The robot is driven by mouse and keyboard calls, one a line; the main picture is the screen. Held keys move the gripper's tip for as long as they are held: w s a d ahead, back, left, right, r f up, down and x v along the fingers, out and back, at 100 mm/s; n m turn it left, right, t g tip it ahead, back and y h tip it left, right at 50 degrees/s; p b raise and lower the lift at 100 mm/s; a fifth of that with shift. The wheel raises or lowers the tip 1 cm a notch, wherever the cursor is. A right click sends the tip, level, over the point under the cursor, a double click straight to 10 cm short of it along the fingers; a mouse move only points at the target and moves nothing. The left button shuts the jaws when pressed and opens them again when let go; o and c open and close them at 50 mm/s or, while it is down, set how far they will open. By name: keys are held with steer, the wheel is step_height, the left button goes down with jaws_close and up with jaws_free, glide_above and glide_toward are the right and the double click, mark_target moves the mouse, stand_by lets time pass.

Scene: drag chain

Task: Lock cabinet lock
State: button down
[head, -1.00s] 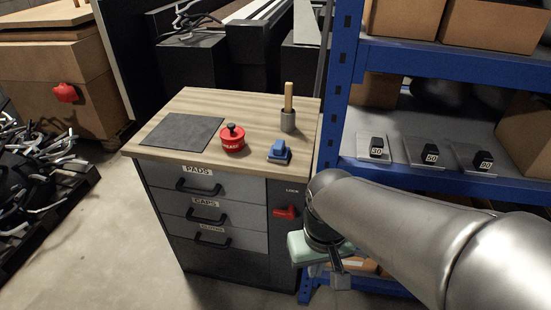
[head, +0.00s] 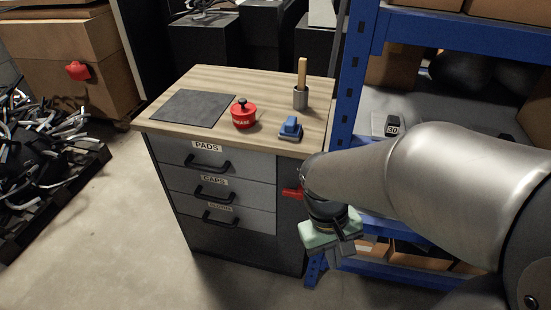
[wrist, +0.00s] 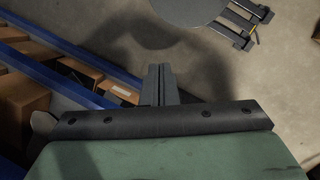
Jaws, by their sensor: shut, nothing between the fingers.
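The cabinet (head: 235,248) is a grey drawer unit with a wood top, seen in the head view. Its lock has a red lever (head: 292,193) on the right front panel, lying about level. My arm covers part of that panel beside the lever. My gripper (head: 341,256) is right of and below the lever, apart from it, with a pale green block-shaped part at its wrist. In the wrist view its two dark fingers (wrist: 159,84) are together, pointing at the floor, with nothing between them. The lock is not in the wrist view.
A blue shelf rack (head: 352,90) stands close right of the cabinet, near my arm. On the cabinet top are a red pot (head: 243,115), a blue item (head: 290,130) and a cup (head: 301,98) with a wooden stick. Floor left of the cabinet is clear up to a cable pile (head: 50,165).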

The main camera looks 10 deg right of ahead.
steer(key=w+d+f+n+g+h+b, duration=0.1)
steer(key=w+d+f+n+h+b, duration=0.2)
steer(key=w+d+f+h+b, duration=0.35)
steer(key=w+d+f+n+g+h+b, duration=0.1)
steer(key=w+d+f+n+h+b, duration=0.25)
steer(key=f+h+b, duration=0.65)
steer(key=w+a+f+n+t+y+b, duration=0.4)
steer(key=w+a+f+n+t, duration=0.3)
steer(key=n+t, duration=0.5)
steer(key=w+a+f+n+t+y+b, duration=0.4)
steer(key=w+a+f+n+t, duration=0.4)
steer(key=t, duration=0.9)
step_height(320, 180, down, 2)
steer(key=n, duration=0.3)
steer(key=shift+w+a+n+t, duration=0.15)
steer(key=shift+a+n+t, duration=0.15)
steer(key=shift+n, duration=0.05)
steer(key=shift+r, duration=0.1)
